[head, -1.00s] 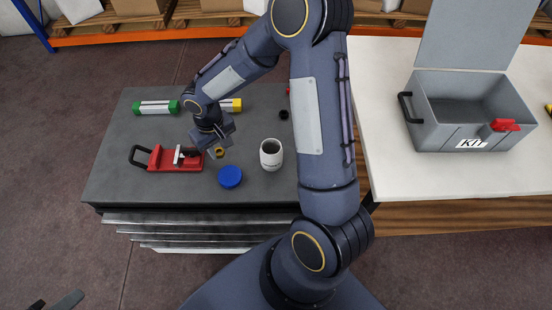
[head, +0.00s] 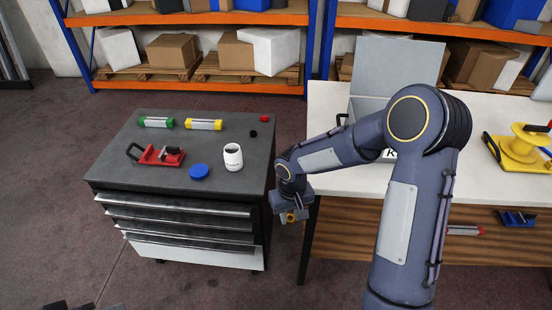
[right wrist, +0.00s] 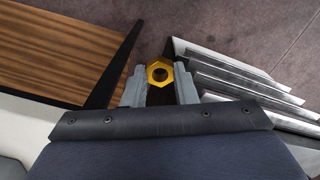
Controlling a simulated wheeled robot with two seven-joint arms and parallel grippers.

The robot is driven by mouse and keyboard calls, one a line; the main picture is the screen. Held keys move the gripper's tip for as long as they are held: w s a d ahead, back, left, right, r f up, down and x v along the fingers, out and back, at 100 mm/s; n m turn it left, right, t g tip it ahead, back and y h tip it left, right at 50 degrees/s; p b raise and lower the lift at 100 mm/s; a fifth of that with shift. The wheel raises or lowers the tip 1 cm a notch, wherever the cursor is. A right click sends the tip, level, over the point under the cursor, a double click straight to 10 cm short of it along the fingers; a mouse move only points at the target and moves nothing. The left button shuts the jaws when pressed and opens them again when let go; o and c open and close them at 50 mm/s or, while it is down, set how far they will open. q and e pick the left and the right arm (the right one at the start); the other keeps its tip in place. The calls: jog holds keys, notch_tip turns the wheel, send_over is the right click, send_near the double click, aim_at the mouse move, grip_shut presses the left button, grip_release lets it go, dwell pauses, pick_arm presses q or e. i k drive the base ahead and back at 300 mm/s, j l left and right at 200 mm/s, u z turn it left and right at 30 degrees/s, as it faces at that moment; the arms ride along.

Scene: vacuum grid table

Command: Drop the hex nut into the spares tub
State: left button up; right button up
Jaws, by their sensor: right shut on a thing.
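The gold hex nut (head: 291,217) is held by my right gripper (head: 293,214), out over the gap between the dark cabinet and the white-topped bench. In the right wrist view the nut (right wrist: 159,72) sits between the two fingertips, its hole facing the camera. The white tub (head: 233,158), with small dark marking too small to read, stands upright and open on the cabinet top near its right front, left of my gripper. A blue round lid (head: 199,171) lies beside it. A dark tip of my left gripper (head: 68,305) shows at the bottom left edge; its jaws are unclear.
The cabinet top (head: 120,180) also bears a red clamp (head: 157,155), green (head: 156,122) and yellow (head: 203,124) cylinders, and small black (head: 253,133) and red (head: 264,119) pieces.

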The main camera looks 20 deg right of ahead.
aim_at(233, 163)
jog(key=i+j+z, duration=0.4)
jog(key=j+z, duration=0.2)
jog(key=i+j+z, duration=0.15)
jog(key=j+z, duration=0.2)
